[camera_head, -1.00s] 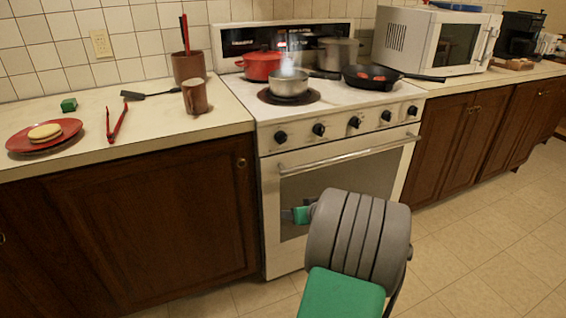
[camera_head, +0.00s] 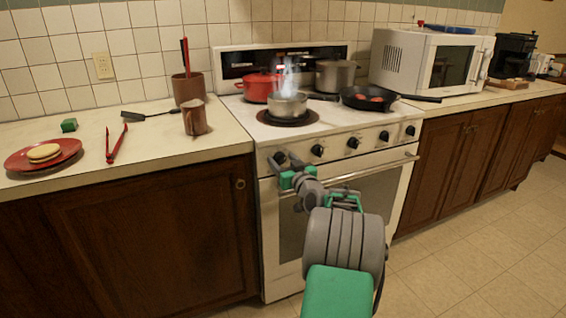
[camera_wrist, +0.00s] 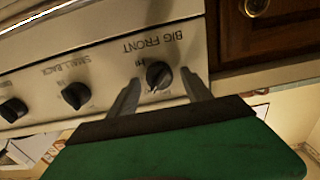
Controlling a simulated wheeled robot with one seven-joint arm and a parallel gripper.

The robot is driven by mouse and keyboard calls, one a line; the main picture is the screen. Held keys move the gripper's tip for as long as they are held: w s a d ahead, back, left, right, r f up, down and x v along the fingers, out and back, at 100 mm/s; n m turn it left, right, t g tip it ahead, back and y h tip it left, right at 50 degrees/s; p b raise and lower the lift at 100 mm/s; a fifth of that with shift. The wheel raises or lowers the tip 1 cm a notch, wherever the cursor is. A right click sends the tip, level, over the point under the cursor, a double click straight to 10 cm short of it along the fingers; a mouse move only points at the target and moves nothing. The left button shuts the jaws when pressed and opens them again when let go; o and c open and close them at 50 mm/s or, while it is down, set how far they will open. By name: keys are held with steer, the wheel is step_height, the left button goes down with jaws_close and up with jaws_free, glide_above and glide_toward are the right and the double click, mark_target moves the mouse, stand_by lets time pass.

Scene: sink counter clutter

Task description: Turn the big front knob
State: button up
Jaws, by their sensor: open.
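The big front knob is a round black knob (camera_wrist: 159,75) under the label "BIG FRONT", which appears upside down in the wrist view. In the head view it is the leftmost knob (camera_head: 279,158) on the stove's front panel. My gripper (camera_wrist: 162,88) is open, with one finger on each side of this knob. I cannot tell whether the fingers touch it. In the head view my gripper (camera_head: 284,163) is at the left end of the panel and partly covers the knob.
The "SMALL BACK" knob (camera_wrist: 75,95) is beside it, with more knobs along the panel. The oven handle (camera_head: 370,170) runs below. A steaming pot (camera_head: 287,105) sits on the front left burner. A black pan (camera_head: 369,99) and red pot (camera_head: 260,88) are also on the stove.

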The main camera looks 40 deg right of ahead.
jaws_close()
steer(key=shift+f+b, duration=0.2)
steer(key=shift+b, duration=0.45)
steer(key=shift+r+n+b, duration=0.1)
steer(key=shift+n+b, duration=0.4)
steer(key=shift+b, duration=0.3)
steer(key=shift+r, duration=0.15)
jaws_free()
